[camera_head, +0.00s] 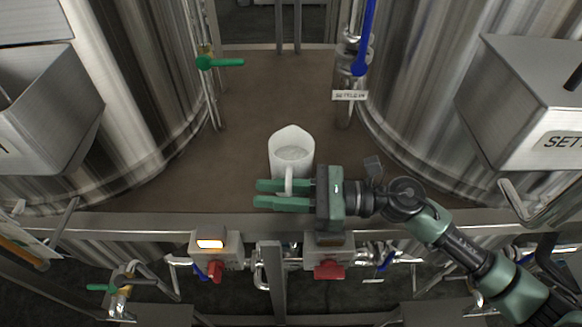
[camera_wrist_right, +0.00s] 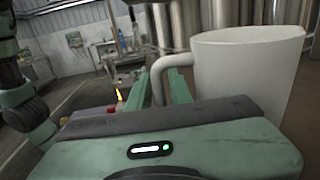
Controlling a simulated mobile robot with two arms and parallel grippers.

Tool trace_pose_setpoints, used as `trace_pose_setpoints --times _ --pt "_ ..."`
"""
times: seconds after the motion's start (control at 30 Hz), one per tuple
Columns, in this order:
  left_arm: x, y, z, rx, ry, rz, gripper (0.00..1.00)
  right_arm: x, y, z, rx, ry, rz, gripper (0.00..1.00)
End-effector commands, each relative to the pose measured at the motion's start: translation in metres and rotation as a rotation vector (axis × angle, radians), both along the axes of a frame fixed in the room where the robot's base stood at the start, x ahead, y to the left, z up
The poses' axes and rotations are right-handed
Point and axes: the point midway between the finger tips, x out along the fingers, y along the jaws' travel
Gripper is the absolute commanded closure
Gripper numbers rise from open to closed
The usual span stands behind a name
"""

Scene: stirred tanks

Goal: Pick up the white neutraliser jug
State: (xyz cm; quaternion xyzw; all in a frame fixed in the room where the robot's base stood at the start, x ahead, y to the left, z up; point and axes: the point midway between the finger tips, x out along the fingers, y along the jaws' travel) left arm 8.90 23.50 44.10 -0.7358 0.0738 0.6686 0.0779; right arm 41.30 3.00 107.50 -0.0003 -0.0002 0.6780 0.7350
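The white neutraliser jug (camera_head: 291,143) is upright over the brown platform, near its front edge, with its handle towards me. I cannot tell whether its base touches the platform. My right gripper (camera_head: 268,195) comes in from the right, with its two green fingers close together on either side of the handle. In the right wrist view the jug (camera_wrist_right: 245,75) fills the right side, and its handle runs down between the fingers (camera_wrist_right: 158,90), which look shut on it. The finger contact is partly hidden. My left gripper is not in view.
Large steel tanks (camera_head: 150,90) (camera_head: 425,90) stand left and right of the platform (camera_head: 245,115). A green-handled valve (camera_head: 220,62) and a blue-handled valve (camera_head: 362,60) stand behind the jug.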

Motion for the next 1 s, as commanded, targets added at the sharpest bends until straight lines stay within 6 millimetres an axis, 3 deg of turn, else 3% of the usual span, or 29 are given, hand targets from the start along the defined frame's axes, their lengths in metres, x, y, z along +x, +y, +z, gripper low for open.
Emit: trace_pose_setpoints --times 0.03,0.1,1.0 --pt "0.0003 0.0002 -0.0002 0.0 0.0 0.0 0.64 0.0 -0.0002 -0.0002 0.0 0.0 0.0 0.85" --pt "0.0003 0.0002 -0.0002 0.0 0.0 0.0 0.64 0.0 -0.0003 -0.0002 0.0 0.0 0.0 1.0" --pt "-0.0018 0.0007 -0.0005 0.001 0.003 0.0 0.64 0.0 -0.0006 0.0001 0.0 0.0 0.0 1.0"
